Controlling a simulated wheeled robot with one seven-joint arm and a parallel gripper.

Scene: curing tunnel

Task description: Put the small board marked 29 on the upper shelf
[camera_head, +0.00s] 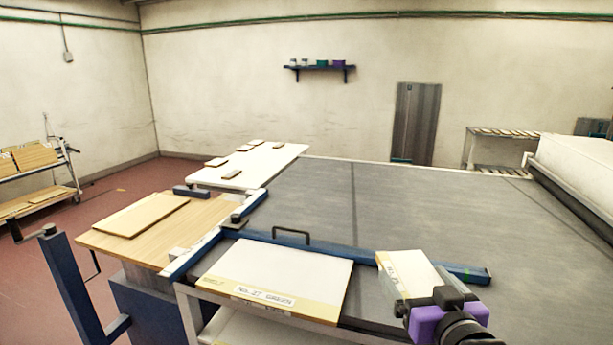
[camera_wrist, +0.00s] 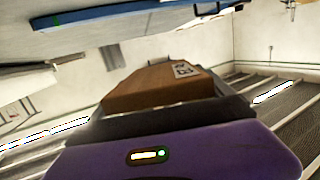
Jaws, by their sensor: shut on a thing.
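My gripper (camera_head: 437,297), purple and black, is at the lower right of the head view. It is shut on a small board (camera_head: 403,270) with a pale face and a yellowish end, whose label seems to read No. 29. The board is over the near edge of the grey belt. In the wrist view the board (camera_wrist: 155,88) shows brown, with a small label at its far end, beyond the purple gripper body. Its lower part is hidden there. A rack with an upper shelf (camera_head: 500,132) stands at the back right; I cannot tell whether it is the task's shelf.
A larger board labelled No. 27 Green (camera_head: 285,270) lies at the front. A blue bar (camera_head: 370,257) with a black handle crosses the belt (camera_head: 430,205). A wooden table (camera_head: 205,222), a white table with several small boards (camera_head: 270,165) and a shelved cart (camera_head: 70,185) are left.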

